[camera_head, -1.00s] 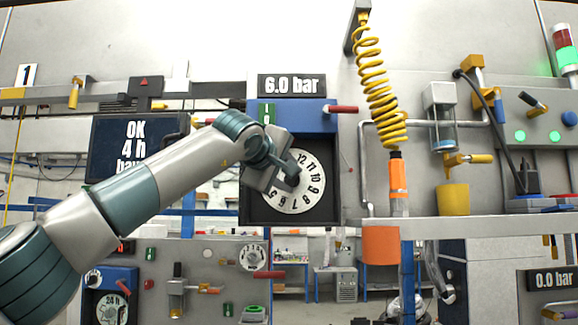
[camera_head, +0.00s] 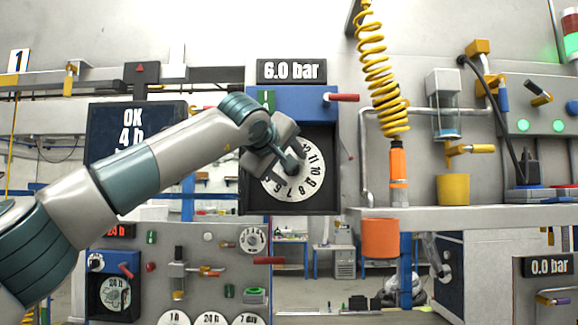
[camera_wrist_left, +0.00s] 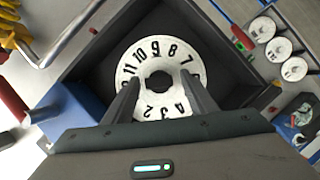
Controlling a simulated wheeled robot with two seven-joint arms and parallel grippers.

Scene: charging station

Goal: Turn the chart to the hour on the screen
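The chart (camera_head: 303,180) is a white round dial with black hour numbers, in a dark open box (camera_head: 334,200) under a blue housing (camera_head: 304,115). It also shows in the left wrist view (camera_wrist_left: 156,62) with a dark round hub (camera_wrist_left: 158,82). My left gripper (camera_head: 292,166) is in front of the chart and covers its left part. In the left wrist view its two fingers (camera_wrist_left: 160,90) stand apart on either side of the hub; I cannot tell if they touch it. The screen (camera_head: 108,135) reads "OK 4 h", its lower part hidden by my left arm. My right gripper is out of view.
A red handle (camera_head: 342,97) sticks out right of the housing, below a "6.0 bar" display (camera_head: 292,71). A yellow coiled hose (camera_head: 381,80) and an orange cup (camera_head: 380,238) are to the right. A lower panel (camera_head: 205,260) holds smaller dials and knobs.

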